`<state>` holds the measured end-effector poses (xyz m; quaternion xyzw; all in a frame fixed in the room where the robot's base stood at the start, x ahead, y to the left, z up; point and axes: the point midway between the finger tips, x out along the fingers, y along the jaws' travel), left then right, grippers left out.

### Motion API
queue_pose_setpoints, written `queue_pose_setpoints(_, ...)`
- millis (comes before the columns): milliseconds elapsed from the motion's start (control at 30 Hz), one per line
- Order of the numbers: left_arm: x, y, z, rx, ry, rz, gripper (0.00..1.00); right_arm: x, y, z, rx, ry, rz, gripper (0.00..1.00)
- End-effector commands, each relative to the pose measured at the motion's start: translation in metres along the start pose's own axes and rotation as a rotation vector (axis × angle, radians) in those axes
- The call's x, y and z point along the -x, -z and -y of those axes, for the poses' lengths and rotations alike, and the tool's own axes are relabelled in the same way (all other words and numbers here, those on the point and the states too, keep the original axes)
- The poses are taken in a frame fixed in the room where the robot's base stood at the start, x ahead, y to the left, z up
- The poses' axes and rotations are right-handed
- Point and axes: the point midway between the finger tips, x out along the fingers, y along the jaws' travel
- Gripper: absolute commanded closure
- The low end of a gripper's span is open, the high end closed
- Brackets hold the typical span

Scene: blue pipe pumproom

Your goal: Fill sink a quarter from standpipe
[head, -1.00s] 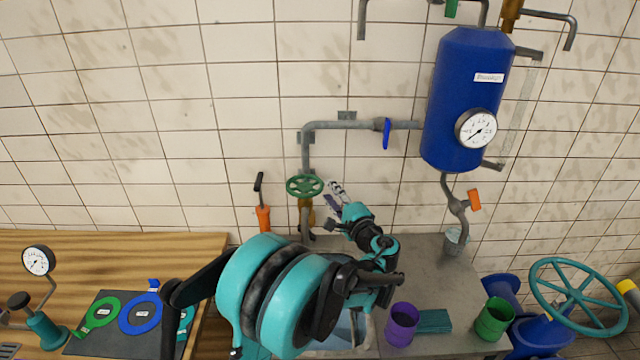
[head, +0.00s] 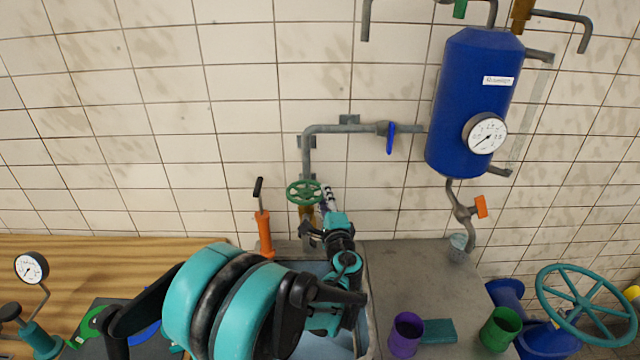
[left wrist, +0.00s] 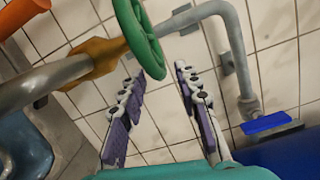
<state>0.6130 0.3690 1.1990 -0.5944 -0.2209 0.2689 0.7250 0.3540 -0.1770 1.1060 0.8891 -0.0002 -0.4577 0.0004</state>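The standpipe's green handwheel (head: 305,192) sits on a brass valve at the wall, left of the blue tank. In the left wrist view the handwheel (left wrist: 139,38) is at the top, with the brass valve body (left wrist: 97,58) and grey spout (left wrist: 40,85) to its left. In the head view the left gripper (head: 327,198) is just right of the wheel. The sink (head: 371,335) is below, mostly hidden by my left arm; its water level is not visible. My right gripper is out of view.
The blue tank (head: 472,105) has a gauge, and a pipe with a blue lever (head: 390,138) runs left from it. Purple (head: 405,335) and green (head: 500,328) cups stand on the grey counter (head: 400,275).

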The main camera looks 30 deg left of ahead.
Motion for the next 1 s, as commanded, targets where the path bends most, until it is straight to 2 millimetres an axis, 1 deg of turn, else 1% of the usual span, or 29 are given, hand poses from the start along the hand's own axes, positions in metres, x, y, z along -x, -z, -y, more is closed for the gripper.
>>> queue_pose_setpoints(200, -0.037, 0.0, -0.001, 0.0, 0.0, 0.002, 0.68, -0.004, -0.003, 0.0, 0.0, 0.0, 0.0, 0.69)
queue_pose_setpoints(300, -0.052, 0.0, -0.001, 0.001, 0.0, 0.002, 0.68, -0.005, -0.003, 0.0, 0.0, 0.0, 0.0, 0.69)
queue_pose_setpoints(400, -0.062, 0.0, -0.001, 0.001, 0.0, 0.001, 0.68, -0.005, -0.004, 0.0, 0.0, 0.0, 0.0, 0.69)
queue_pose_setpoints(533, -0.068, 0.0, 0.0, 0.001, 0.0, 0.002, 0.68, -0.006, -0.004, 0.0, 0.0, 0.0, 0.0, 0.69)
queue_pose_setpoints(767, -0.068, 0.0, 0.0, 0.001, 0.0, 0.001, 0.68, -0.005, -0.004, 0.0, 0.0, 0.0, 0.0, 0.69)
queue_pose_setpoints(800, -0.068, 0.0, 0.0, 0.001, 0.0, 0.001, 0.78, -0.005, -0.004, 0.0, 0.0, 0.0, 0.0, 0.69)
queue_pose_setpoints(867, -0.068, 0.0, 0.0, 0.001, 0.0, 0.001, 0.94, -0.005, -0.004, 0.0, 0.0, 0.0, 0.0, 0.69)
queue_pose_setpoints(900, -0.068, 0.0, 0.0, 0.0, 0.0, 0.001, 1.0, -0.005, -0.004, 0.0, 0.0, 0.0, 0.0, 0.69)
queue_pose_setpoints(1000, -0.068, 0.0, 0.0, 0.0, 0.0, 0.001, 1.0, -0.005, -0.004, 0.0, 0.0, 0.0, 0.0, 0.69)
